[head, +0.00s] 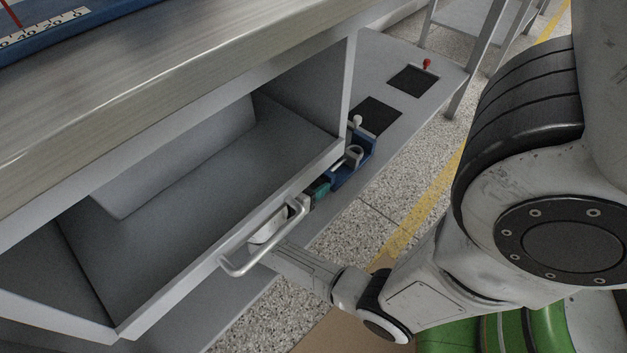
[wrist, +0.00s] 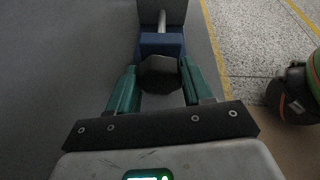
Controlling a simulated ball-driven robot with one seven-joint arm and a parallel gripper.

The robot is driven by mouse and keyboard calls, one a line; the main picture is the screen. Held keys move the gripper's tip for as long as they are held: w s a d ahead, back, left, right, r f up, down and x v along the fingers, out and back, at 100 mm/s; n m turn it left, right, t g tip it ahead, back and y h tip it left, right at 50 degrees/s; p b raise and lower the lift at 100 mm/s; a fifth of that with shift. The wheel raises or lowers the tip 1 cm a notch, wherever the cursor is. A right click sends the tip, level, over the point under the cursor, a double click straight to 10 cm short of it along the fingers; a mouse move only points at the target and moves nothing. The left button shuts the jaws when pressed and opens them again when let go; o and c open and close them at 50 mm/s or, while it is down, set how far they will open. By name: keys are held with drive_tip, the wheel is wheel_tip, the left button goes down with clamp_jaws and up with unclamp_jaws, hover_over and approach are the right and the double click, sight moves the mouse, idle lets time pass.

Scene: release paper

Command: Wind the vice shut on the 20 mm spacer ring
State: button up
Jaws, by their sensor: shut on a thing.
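The small blue vice (head: 364,165) sits on the grey bench below and beyond the drawer edge in the head view. A pale grey ring-like part (head: 354,153) shows at it, seemingly the spacer ring; I cannot tell whether the jaws touch it. My gripper (head: 322,188) is at the near end of the vice, its teal fingers partly hidden by the drawer edge. In the wrist view my gripper (wrist: 160,88) is shut on a dark rounded knob (wrist: 160,72) between its two fingers. Beyond it are the vice's blue block (wrist: 162,44), a shiny rod and a grey block.
An open grey drawer (head: 200,165) with a bar handle (head: 250,262) stands close beside my wrist. Dark square pads (head: 413,80) and a red-knobbed pin (head: 427,64) are farther along the bench. A white ball (head: 357,120) stands by the vice. Speckled floor lies to the right.

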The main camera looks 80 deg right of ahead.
drive_tip(key=shift+s+a+m+t+h+p, duration=0.1)
drive_tip(key=shift+m+t+h+p, duration=0.5)
drive_tip(key=shift+m, duration=0.6)
drive_tip(key=shift+m+t+h, duration=0.4)
drive_tip(key=shift+m, duration=0.7)
drive_tip(key=o, duration=1)
drive_tip(key=p+v, duration=0.4)
drive_tip(key=v, duration=0.6)
drive_tip(key=shift+s, duration=0.1)
drive_tip(key=shift+a, duration=0.45)
